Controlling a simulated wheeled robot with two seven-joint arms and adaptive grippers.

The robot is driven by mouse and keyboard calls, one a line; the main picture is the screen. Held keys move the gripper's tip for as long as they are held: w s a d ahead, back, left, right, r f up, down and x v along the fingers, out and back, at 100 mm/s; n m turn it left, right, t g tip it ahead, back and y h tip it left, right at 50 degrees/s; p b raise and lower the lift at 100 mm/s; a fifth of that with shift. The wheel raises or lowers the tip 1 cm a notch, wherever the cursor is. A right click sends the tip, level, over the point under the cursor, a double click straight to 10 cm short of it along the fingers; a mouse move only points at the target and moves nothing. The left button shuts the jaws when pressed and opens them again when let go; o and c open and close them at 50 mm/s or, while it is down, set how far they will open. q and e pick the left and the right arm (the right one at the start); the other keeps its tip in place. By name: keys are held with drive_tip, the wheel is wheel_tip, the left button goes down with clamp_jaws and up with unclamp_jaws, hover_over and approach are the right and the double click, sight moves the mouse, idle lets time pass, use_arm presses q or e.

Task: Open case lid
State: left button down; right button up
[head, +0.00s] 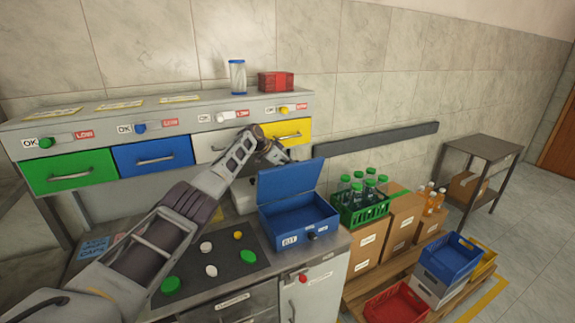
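A blue case (290,232) sits on the counter below the drawers, with a white label and a dark knob on its front. Its blue lid (288,182) stands raised and tilted back, so the empty-looking inside shows. My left arm reaches in from the lower left. My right gripper is not in view.
A dark mat (222,284) with several green, white and yellow caps lies left of the case. Drawers, including a yellow one (288,133), hang above. A green crate of bottles (361,213) and cardboard boxes (372,244) stand close on the right.

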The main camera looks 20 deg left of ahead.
use_arm(q)
drive_tip(key=c, duration=1.8)
unclamp_jaws()
drive_tip(key=shift+s+a, duration=0.1)
drive_tip(key=shift+v, duration=3.6)
drive_tip(key=shift+r, duration=0.1)
